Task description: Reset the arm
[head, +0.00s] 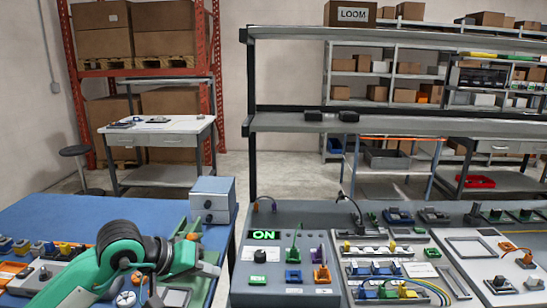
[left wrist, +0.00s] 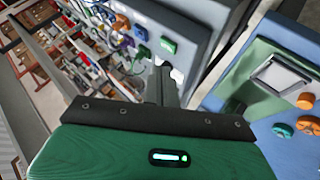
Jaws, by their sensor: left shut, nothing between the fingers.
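My left arm (head: 122,248), green with dark grey joints, reaches in from the lower left of the head view. It is over the right part of the blue table. Its gripper end (head: 208,268) points right, toward the gap before the grey dispenser panel (head: 270,218). In the left wrist view my left gripper (left wrist: 163,82) is shut and empty, its dark fingers beyond the green housing. The fingers are beside the panel's edge, with no clear contact. My right gripper is in neither view.
A blue-grey box (head: 212,198) stands on the blue table (head: 60,212) close behind my left arm. Boards with small parts lie right of the panel. A shelf frame (head: 400,124) rises behind it.

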